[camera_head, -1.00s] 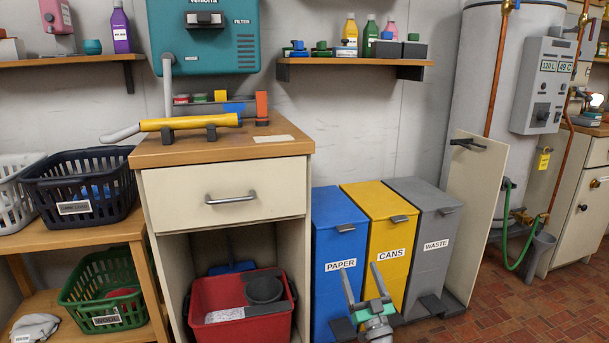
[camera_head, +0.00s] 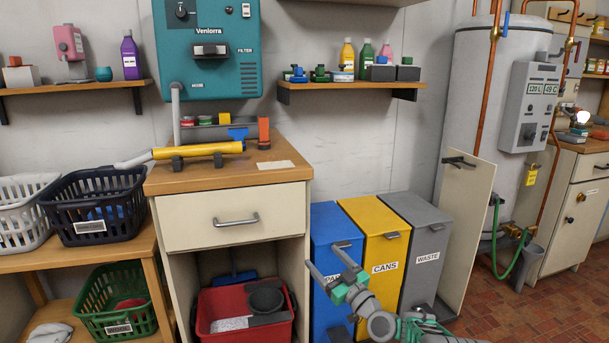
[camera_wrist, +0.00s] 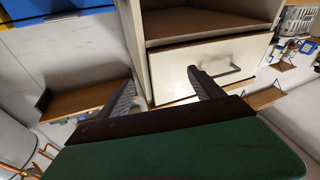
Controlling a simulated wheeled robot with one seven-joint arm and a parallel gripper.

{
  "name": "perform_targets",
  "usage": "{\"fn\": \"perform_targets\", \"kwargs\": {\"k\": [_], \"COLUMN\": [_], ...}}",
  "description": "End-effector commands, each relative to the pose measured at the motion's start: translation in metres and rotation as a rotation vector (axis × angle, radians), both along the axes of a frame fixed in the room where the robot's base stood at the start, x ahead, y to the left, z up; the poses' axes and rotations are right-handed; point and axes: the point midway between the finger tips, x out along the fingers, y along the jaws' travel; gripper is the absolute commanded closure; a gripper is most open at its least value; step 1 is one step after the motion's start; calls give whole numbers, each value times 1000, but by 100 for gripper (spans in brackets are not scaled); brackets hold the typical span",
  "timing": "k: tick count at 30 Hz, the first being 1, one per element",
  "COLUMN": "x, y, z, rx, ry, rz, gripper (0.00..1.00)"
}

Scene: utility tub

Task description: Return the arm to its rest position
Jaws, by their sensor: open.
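My gripper (camera_head: 327,268) shows at the lower middle of the head view, with my arm reaching in from the bottom right. Its fingers are spread and nothing is between them. It is in front of the blue paper bin (camera_head: 333,222) and hides part of its label. In the wrist view my gripper (camera_wrist: 160,82) has its two fingers apart, with the cream drawer front (camera_wrist: 200,68) of the cabinet beyond them.
The cabinet (camera_head: 230,215) stands left of my gripper, with a red tub (camera_head: 215,302) in its lower opening. The yellow cans bin (camera_head: 385,255) and grey waste bin (camera_head: 425,250) stand behind my arm. Open tiled floor (camera_head: 515,315) lies to the right.

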Motion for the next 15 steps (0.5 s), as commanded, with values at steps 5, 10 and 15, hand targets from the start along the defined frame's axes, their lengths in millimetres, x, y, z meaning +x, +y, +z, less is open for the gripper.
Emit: {"fn": "perform_targets", "kwargs": {"k": [5, 10, 15], "x": [-15, -80, -197], "y": [32, 30, -14], "z": [103, 191, 259], "rx": [-169, -341, -410], "ry": [209, 577, 981], "rz": [67, 24, -163], "gripper": [24, 24, 24]}}
